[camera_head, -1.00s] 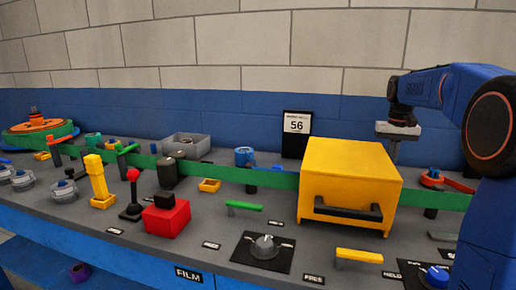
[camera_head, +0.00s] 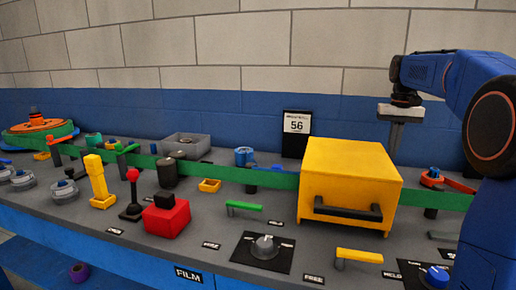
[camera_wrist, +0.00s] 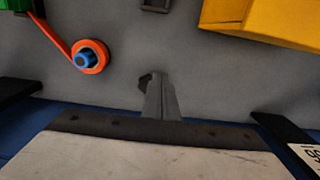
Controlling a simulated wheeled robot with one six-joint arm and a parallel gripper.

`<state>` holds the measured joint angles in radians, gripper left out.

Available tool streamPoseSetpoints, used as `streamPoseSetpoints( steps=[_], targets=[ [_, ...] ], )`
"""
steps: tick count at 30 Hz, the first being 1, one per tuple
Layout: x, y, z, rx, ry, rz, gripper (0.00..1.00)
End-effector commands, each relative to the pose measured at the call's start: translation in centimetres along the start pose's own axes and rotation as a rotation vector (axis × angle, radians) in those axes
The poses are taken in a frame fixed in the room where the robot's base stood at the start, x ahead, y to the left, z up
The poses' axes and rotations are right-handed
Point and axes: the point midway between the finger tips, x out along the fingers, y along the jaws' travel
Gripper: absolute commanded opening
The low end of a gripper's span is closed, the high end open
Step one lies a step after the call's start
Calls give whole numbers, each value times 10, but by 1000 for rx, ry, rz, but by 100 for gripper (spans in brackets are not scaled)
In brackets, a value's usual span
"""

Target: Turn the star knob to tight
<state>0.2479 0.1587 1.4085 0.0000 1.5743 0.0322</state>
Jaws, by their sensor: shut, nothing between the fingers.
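No knob can be told for sure as the star knob, and no label reading tight is legible. A blue knob (camera_wrist: 88,57) with a lobed outline sits in an orange ring (camera_wrist: 103,56) at the upper left of the wrist view. It also shows small in the head view as a blue top in the orange ring (camera_head: 432,181), right of the yellow box. My gripper (camera_wrist: 156,82) is shut and empty, right of that knob in the wrist view and apart from it. In the head view my gripper (camera_head: 393,148) points down above the back of the panel.
A yellow box (camera_head: 350,172) with a black handle stands in front of my gripper. A grey dial (camera_head: 266,245) and a blue dial (camera_head: 437,275) sit on black plates in front. A green rail (camera_head: 285,180) runs along the panel. A number card (camera_head: 296,124) stands behind.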

Motion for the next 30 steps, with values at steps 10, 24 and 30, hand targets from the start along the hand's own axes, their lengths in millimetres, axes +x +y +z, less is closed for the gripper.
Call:
streamPoseSetpoints(
  steps=[10,24,30],
  targets=[
    [-1,4,-1,1,0,0,0],
    [5,35,-6,0,-2,0,0],
    [28,35,-6,0,-2,0,0]
  ],
)
